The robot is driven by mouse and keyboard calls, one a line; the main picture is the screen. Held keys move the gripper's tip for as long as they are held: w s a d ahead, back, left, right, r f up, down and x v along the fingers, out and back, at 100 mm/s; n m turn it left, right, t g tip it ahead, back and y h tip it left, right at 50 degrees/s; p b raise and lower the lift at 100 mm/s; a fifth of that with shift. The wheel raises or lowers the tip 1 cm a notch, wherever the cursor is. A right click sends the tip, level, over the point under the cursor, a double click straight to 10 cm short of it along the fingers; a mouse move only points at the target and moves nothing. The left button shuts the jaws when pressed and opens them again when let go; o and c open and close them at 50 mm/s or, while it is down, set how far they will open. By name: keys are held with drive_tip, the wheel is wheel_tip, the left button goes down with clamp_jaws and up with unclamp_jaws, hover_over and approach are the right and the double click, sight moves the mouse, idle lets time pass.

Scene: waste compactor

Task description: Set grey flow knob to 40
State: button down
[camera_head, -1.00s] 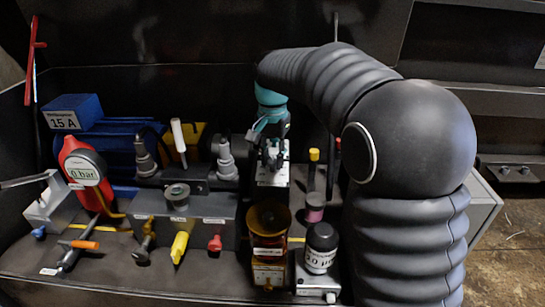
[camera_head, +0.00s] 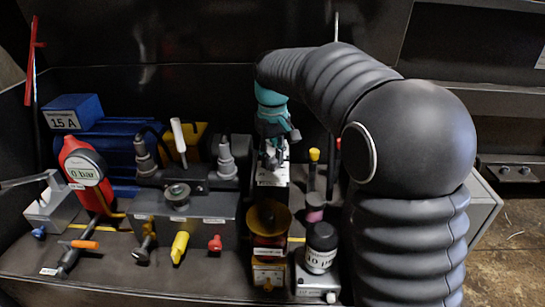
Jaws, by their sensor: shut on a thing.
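My gripper (camera_head: 271,160) points down over a narrow upright block with a pale top plate (camera_head: 272,178), right of the middle of the bench. Its fingers are shut on a small part at the top of this block, apparently the grey flow knob. The fingers cover that part almost wholly, so its pointer and any scale reading cannot be made out.
A grey manifold (camera_head: 207,226) with a round grey top fitting (camera_head: 177,194), a yellow handle (camera_head: 180,246) and a red knob (camera_head: 215,243) stands left. A red gauge (camera_head: 83,170) reads 0 bar. A yellow cup-shaped part (camera_head: 268,217) and a black-capped filter (camera_head: 321,247) stand in front.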

sight(273, 160)
drive_tip(key=n, duration=0.3)
drive_tip(key=shift+n, duration=0.5)
drive_tip(key=c, duration=0.9)
unclamp_jaws()
drive_tip(key=shift+r, duration=0.1)
wheel_tip(273, 160, up, 12)
drive_tip(key=shift+f, duration=0.15)
